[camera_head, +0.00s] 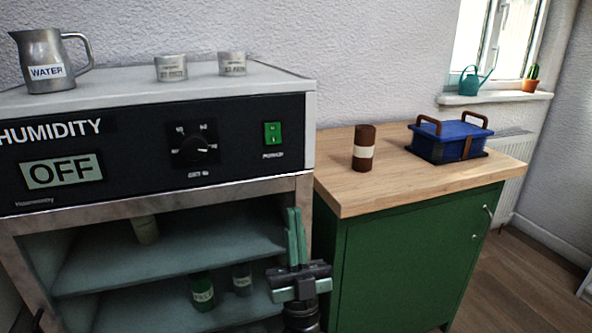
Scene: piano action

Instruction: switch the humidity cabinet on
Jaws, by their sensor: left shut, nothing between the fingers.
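The humidity cabinet (240,114) has a black front panel, and its display (62,171) reads "OFF". A round black dial (196,148) sits in the middle of the panel. A green power switch (272,133) is at the panel's right. My left gripper (292,212) points upward in front of the cabinet's right edge, below the power switch and apart from it in the picture. Its fingers are shut with nothing between them. My right gripper is not in view.
A metal water jug (44,62) and two small tins (171,68) stand on the cabinet top. Bottles (202,290) stand on its open shelves. To the right, a green cupboard (400,262) has a wooden top with a brown jar (364,147) and a blue box (452,138).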

